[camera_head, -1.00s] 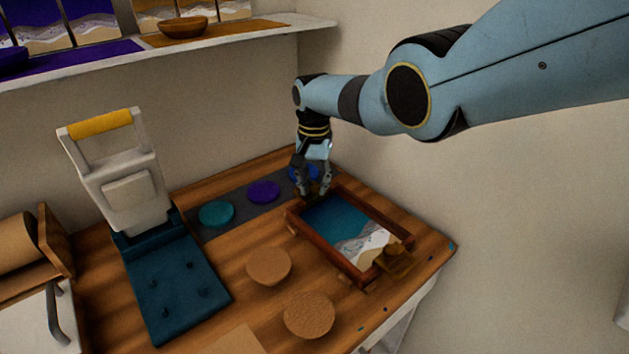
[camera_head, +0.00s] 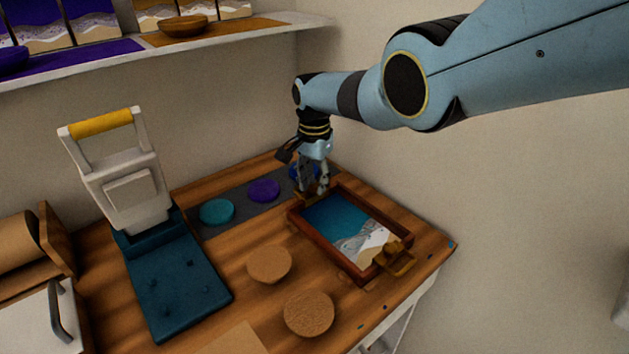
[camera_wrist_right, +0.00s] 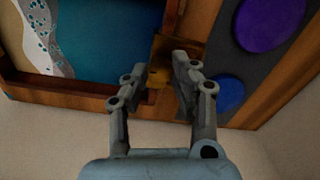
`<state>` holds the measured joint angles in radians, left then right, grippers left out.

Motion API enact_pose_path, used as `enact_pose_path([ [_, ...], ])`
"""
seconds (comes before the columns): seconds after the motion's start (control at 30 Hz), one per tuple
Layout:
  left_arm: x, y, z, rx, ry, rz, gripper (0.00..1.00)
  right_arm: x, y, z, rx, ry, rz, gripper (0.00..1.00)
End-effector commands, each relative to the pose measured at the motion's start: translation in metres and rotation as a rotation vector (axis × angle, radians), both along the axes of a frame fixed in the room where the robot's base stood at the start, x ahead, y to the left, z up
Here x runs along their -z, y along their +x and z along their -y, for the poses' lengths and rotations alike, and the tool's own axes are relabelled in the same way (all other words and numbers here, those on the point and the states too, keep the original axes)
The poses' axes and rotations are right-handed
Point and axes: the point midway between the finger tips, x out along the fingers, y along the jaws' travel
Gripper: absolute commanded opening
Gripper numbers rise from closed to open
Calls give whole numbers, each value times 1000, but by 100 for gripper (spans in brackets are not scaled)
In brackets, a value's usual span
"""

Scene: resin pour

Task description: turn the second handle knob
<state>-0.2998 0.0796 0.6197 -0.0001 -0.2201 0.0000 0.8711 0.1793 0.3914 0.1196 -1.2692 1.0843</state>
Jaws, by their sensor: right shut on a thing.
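The wooden tray (camera_head: 340,256) holds a blue, white and sand-coloured resin picture and lies at the right of the bench. A brass handle knob (camera_head: 398,260) sits on its near end. The other brass handle knob (camera_wrist_right: 158,76) is at the tray's far end, between the fingers of my right gripper (camera_wrist_right: 160,72). In the head view my right gripper (camera_head: 314,194) points down at that far end, shut on the knob, and its fingers partly hide it. My left gripper is in neither view.
Purple (camera_head: 264,190) and teal (camera_head: 217,212) discs lie on a grey strip; a blue one is partly behind my gripper. A white press with a yellow handle (camera_head: 101,123) stands at left. A wall is close behind.

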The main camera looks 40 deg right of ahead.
Motion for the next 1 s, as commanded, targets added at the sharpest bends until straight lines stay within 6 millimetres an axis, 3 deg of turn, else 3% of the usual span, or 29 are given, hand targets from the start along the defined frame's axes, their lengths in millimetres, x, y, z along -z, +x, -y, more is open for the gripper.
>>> enact_pose_path([
  [0.13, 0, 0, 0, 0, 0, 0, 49, -2, 2, 0, -1, 0, 5, 0],
  [0.17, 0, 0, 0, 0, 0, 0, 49, -2, 2, 0, -1, 0, 5, 28],
  [0.33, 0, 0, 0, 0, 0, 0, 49, -1, 1, 0, -1, 0, 3, 49],
  [0.77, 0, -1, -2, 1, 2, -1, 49, -8, 2, 1, -1, -1, 3, 49],
  [0.93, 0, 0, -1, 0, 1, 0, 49, -26, 0, 1, -1, -2, 5, 49],
  [1.0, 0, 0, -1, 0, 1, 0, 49, -42, 2, 1, -1, -2, 8, 49],
])
